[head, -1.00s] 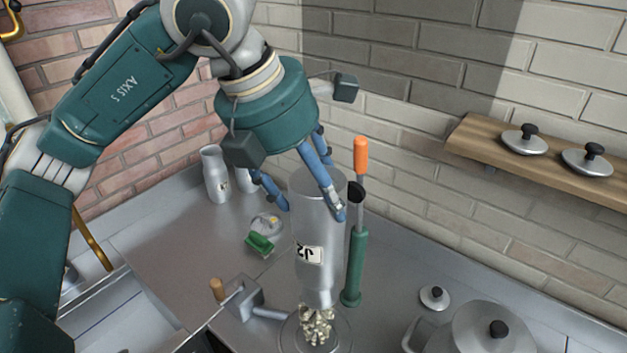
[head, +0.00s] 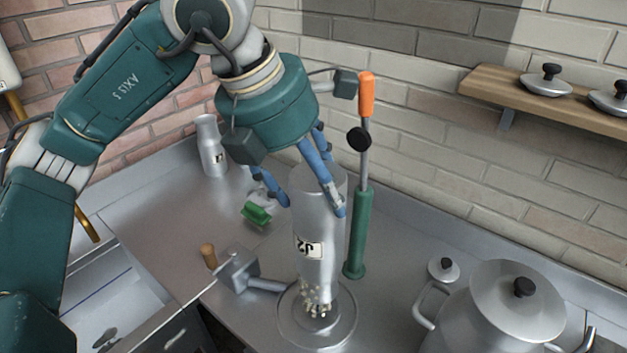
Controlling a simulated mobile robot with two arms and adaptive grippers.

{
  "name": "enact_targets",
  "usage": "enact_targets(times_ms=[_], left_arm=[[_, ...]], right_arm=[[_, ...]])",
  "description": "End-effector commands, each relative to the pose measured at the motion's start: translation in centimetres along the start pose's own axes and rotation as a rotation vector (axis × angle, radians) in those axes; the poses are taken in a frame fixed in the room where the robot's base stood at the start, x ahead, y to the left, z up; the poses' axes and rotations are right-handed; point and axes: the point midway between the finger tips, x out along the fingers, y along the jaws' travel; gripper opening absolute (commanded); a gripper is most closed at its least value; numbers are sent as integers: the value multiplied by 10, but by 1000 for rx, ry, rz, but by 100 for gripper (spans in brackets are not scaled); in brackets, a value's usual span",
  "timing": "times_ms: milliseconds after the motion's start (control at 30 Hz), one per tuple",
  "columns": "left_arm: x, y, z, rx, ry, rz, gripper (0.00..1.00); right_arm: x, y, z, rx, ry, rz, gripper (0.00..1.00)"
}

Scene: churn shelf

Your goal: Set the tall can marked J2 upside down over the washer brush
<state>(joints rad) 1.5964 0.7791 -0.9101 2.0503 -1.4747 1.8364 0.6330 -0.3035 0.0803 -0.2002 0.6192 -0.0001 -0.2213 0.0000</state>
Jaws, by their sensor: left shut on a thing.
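The tall can marked J2 (head: 318,225) is silver, with a white label that reads upside down. It is upright on its axis with its base up and its narrower neck down. My left gripper (head: 312,203) is shut on its upper end with blue fingers. The washer brush (head: 318,302) has pale bristles and stands in a round metal dish (head: 347,332). The can's lower end is around the upper bristles, and the lower bristles still show below it. The inside of the can is hidden. My right gripper is not in view.
A green pump with an orange handle (head: 366,95) stands close right of the can. A crank with a wooden knob (head: 238,270) is left of the dish. A lidded pot (head: 505,310) stands right.

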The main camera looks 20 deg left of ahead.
Motion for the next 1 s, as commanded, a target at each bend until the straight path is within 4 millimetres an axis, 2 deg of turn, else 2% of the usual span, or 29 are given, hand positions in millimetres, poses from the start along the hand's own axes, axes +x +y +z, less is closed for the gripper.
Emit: enact_targets(times_ms=[33, 600, 800, 1000], left_arm=[[9, 0, -4, 0, -2, 0, 11], [60, 0, -25, 1, -2, 0, 11], [72, 0, -30, 1, -3, 0, 11], [73, 0, -31, 0, -3, 0, 11]], right_arm=[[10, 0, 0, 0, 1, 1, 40], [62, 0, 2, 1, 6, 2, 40], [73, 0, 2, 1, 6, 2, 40], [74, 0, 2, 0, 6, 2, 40]])
